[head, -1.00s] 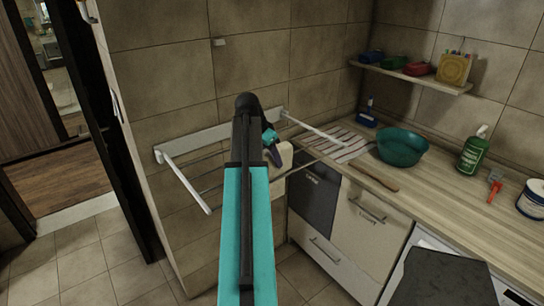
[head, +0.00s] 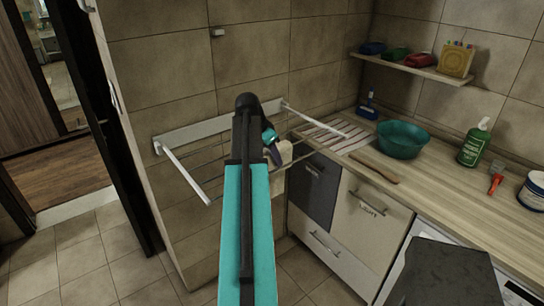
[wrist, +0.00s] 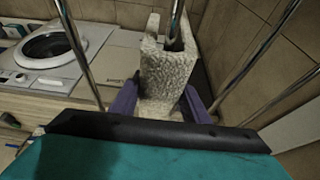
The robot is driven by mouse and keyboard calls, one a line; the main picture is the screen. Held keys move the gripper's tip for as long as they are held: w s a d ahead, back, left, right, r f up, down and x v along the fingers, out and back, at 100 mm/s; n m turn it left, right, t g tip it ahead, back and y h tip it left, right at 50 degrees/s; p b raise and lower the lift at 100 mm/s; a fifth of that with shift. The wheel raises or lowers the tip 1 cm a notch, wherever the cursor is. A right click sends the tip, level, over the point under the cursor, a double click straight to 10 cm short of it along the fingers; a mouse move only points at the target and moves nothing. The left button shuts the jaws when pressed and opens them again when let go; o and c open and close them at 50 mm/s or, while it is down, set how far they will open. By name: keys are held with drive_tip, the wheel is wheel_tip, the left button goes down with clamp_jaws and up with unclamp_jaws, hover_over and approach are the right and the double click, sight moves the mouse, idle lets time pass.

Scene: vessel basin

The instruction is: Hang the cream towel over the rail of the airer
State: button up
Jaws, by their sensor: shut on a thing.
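The cream towel (wrist: 165,75) is held between the two purple fingers of my gripper (wrist: 160,103) in the wrist view. A metal rail of the airer (wrist: 177,18) meets the towel's upper part and seems to pass into its fold; I cannot tell how far the cloth hangs on each side. In the head view the towel (head: 285,152) shows as a small pale patch beside my gripper (head: 272,150), among the airer's rails. The wall airer (head: 185,175) is folded out, with white side arms and thin rails. My own arm hides its middle.
Right of the airer is a worktop with a striped cloth (head: 335,137), a teal basin (head: 402,140), a wooden-handled item (head: 374,168) and a green bottle (head: 474,143). Drawers (head: 365,210) stand below. More airer rails (wrist: 82,55) run close on both sides of my gripper.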

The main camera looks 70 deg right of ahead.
drive_tip(key=o, duration=1.6)
drive_tip(key=shift+c, duration=0.2)
drive_tip(key=shift+r, duration=0.1)
drive_tip(key=b+v, duration=0.4)
drive_tip(key=v, duration=0.9)
drive_tip(key=shift+w+a, duration=0.1)
drive_tip(key=shift+a+r, duration=0.15)
drive_tip(key=shift+r, duration=0.1)
